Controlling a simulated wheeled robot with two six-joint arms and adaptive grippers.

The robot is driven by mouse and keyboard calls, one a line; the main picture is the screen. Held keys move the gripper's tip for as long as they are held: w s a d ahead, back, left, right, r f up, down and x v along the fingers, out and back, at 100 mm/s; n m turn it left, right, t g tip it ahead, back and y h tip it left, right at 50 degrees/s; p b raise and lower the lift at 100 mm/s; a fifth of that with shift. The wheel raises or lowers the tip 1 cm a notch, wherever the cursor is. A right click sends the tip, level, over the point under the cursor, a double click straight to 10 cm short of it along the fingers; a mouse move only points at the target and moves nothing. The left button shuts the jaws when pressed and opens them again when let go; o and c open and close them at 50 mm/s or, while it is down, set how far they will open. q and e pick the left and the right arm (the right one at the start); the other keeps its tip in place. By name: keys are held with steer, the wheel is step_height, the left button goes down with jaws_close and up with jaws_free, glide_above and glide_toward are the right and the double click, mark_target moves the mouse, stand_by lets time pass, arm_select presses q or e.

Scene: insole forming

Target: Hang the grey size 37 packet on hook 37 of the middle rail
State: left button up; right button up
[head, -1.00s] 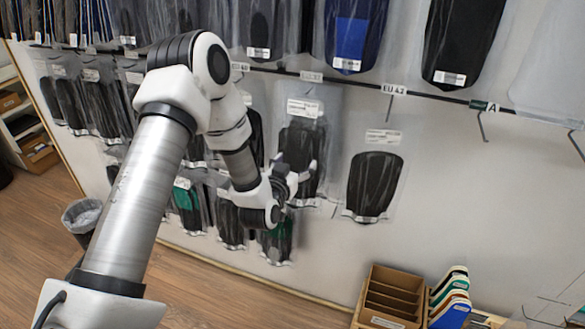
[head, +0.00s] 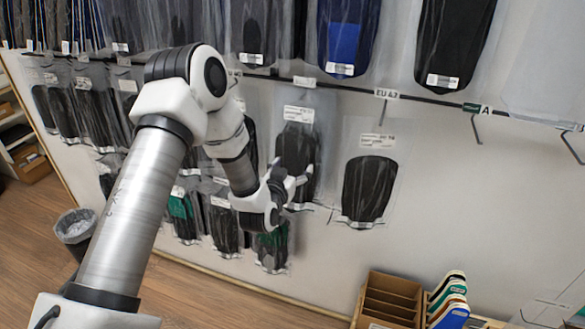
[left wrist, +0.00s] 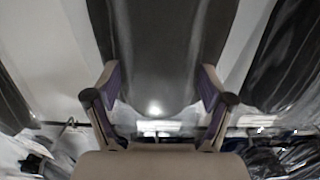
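A packet with a dark grey insole (head: 296,148) hangs below the middle rail (head: 350,89) in the head view, with a white label near its top. My left gripper (head: 290,188) is at the lower part of this packet. In the left wrist view a dark grey insole (left wrist: 160,55) fills the middle, and the fingers of my left gripper (left wrist: 160,92) stand wide apart, one on either side of its rounded end. I cannot tell whether they touch it. Size 37 and hook 37 cannot be read on any label. My right gripper is not in view.
Another dark packet (head: 369,188) hangs to the right, below the EU 43 tag (head: 387,94). Bare hooks (head: 477,126) stick out farther right, before clear wall. Several packets hang left of my arm. A wooden organiser (head: 388,297) and a bin (head: 76,228) stand below.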

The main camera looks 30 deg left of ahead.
arm_select(q)
steer(key=shift+o, duration=1.4)
steer(key=v, duration=1.2)
steer(key=s+d+f+m+g+h, duration=0.2)
steer(key=s+d+f+g, duration=0.15)
steer(key=f, duration=0.55)
steer(key=s+d+f+m+g+h, duration=0.1)
steer(key=s+d+f+m+g, duration=0.3)
steer(key=f, duration=0.6)
steer(key=s+d+f+n+g, duration=0.1)
steer(key=s+f+g, duration=0.2)
steer(key=s, duration=0.3)
steer(key=s+d+f+n+g, duration=0.1)
steer(key=s+f+g, duration=0.2)
steer(key=s, duration=0.3)
steer(key=s+d+f+n+g+h, duration=0.1)
steer(key=s+d+f+g, duration=0.1)
steer(key=s, duration=0.4)
steer(key=shift+s+f+n+g, duration=0.4)
steer(key=shift+f+g, duration=0.15)
steer(key=shift+f, duration=0.15)
